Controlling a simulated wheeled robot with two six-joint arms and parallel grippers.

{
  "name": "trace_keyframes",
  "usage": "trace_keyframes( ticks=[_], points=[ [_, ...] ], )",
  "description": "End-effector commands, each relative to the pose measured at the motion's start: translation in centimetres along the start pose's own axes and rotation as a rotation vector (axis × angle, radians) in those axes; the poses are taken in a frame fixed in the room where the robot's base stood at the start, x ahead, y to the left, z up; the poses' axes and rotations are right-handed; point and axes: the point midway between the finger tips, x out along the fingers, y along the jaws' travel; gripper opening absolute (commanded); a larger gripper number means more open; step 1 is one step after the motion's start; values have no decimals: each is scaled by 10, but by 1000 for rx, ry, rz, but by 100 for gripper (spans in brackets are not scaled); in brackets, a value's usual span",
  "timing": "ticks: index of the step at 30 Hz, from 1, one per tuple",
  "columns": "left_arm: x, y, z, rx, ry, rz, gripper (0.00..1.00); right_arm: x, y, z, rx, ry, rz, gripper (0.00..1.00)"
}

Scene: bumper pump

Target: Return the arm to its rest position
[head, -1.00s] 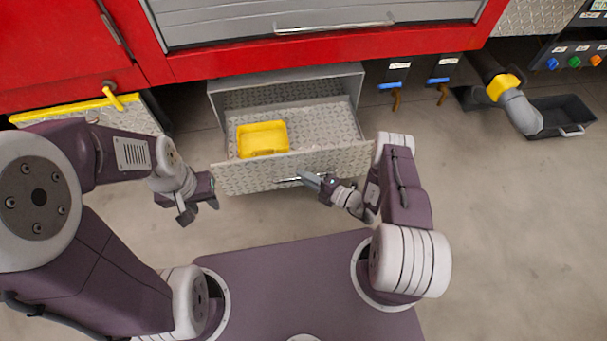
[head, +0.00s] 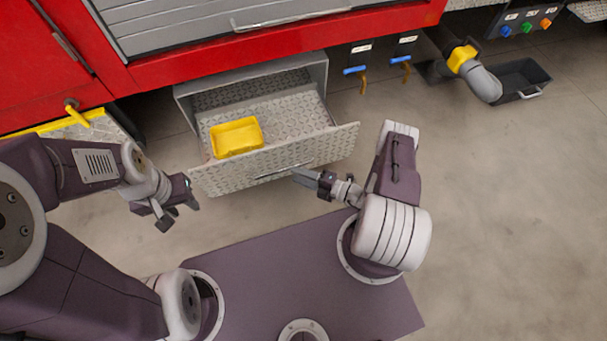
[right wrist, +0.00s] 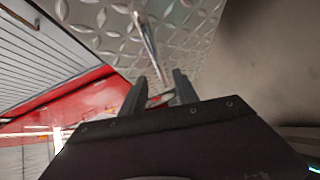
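My right gripper (head: 299,175) is at the front of the open drawer (head: 225,182), close to its bar handle (head: 270,174). In the right wrist view its two fingers (right wrist: 159,92) stand apart, with the handle (right wrist: 150,48) running just beyond the tips and toward the gap. I cannot tell whether they touch it. My left gripper (head: 180,208) is open and empty, left of the drawer front and apart from it. My right arm (head: 396,180) is bent over the right side of my base.
A yellow tray (head: 237,137) sits inside the diamond-plate drawer. The red cabinet (head: 200,65) is above. Blue-handled valves (head: 354,71) and a grey pipe (head: 483,82) with a black bin (head: 522,78) are at the upper right. Floor (head: 500,220) on the right is clear.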

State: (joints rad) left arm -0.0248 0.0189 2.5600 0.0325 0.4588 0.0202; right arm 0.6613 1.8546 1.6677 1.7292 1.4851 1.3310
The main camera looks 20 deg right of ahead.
Motion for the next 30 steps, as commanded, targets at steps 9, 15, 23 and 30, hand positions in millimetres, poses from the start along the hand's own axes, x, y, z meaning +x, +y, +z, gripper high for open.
trace_keyframes(
  ticks=[9, 15, 23, 30],
  points=[
    [-6, 0, -1, 0, 0, 0, 36, -22, 0, 0, 0, 1, -1, 36],
    [-6, 0, -1, 0, 0, 0, 36, -21, -1, 0, 0, 2, -1, 36],
    [-6, 0, -1, 0, 0, 0, 36, -21, 0, 0, -5, 5, -2, 36],
    [-6, 0, -1, 0, 0, 0, 36, -16, 59, -42, -489, 439, -82, 36]
  ],
)
